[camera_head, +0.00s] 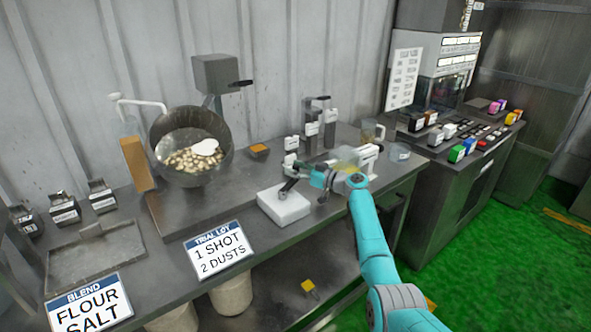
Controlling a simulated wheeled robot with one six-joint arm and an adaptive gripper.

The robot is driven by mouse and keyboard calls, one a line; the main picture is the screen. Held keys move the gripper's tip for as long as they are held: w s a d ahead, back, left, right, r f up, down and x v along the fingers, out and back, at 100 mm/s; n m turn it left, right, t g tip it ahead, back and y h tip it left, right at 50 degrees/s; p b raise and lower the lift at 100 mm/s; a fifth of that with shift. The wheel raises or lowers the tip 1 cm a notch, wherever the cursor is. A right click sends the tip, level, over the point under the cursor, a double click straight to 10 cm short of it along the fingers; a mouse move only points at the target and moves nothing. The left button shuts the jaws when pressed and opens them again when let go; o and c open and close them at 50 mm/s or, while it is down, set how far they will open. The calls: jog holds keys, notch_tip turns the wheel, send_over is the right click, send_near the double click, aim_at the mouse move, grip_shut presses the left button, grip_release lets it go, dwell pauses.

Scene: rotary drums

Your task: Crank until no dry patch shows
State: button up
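A dark round drum (224,150) is tilted with its mouth facing me, on the left of the bench. Inside it lie several pale, beige pieces (182,160) with a white patch (204,147) over them. Whether any piece is dry is too small to tell. A grey box (215,74) stands behind the drum, with a black-ended handle (240,83) on its right. A white bent arm (138,102) reaches to the drum's left rim. My gripper (290,186) is right of the drum, above a white block (284,206), clear of the drum; its fingers are too small to read.
Signs read "TRIAL LOT 1 SHOT 2 DUSTS" (218,250) and "BLEND FLOUR SALT" (90,303). Small dark bins (66,208) and a shallow tray (90,266) are at left. Upright dispensers (329,125) stand behind my gripper. A console with coloured blocks (470,145) is at right.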

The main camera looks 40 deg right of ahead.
jog(key=shift+r, duration=0.1)
notch_tip(320, 180, up, 10)
jog(key=shift+f, duration=0.1)
dwell(0.3)
